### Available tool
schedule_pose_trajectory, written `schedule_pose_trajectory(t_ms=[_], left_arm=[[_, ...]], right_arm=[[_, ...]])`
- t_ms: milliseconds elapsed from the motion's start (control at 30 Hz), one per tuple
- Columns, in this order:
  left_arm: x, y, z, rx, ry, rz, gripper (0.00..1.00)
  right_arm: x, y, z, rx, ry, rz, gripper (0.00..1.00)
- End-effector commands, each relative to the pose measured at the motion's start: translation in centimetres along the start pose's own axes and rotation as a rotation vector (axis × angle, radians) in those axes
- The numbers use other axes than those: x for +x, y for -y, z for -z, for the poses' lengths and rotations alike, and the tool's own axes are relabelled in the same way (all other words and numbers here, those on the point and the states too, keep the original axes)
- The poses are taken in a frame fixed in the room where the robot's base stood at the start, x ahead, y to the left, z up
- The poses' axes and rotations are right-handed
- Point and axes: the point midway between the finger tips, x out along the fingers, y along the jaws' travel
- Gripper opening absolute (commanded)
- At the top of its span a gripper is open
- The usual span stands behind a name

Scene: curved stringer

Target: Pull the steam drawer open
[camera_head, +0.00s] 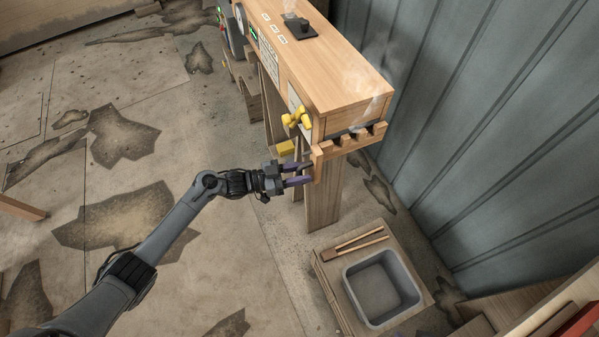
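The steam drawer appears to be the wooden, notched-front part (345,146) at the near end of the wooden bench-like cabinet (335,75). Faint steam rises above it. My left gripper (304,173) is at the left side of this notched part, with its two purple fingers pointing right towards it. The fingers are apart, with a gap between them. A small dark piece, perhaps a handle, shows by the fingertips; I cannot tell whether the fingers touch it. My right gripper is not in view.
A yellow valve handle (296,118) sits on the cabinet's side just above my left gripper. A grey basin (352,290) in a wooden stand, with wooden tongs (355,246) beside it, is below right. A corrugated metal wall (480,110) stands close on the right. The stained floor at left is mostly clear.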

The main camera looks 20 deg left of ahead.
Motion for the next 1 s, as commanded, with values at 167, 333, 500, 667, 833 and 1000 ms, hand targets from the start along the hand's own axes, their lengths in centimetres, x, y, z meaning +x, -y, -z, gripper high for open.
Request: schedule_pose_trajectory(t_ms=[167,333,500,667,833,1000], left_arm=[[0.0,0.0,0.0,0.0,0.0,0.0,0.33],[0.0,0.0,0.0,0.0,0.0,0.0,0.07],[0.0,0.0,0.0,0.0,0.0,0.0,0.0],[-0.1,0.0,0.0,0.0,0.0,0.0,0.0],[0.1,-0.8,0.2,-0.002,0.001,-0.001,0.0],[0.6,-3.6,0.6,-0.006,0.001,-0.003,0.0]], right_arm=[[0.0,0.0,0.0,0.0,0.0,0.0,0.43],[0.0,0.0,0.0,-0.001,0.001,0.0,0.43],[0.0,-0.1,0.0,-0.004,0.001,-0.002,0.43],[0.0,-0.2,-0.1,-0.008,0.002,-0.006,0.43],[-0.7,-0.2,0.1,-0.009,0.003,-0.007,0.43],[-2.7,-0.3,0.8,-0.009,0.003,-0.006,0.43]])
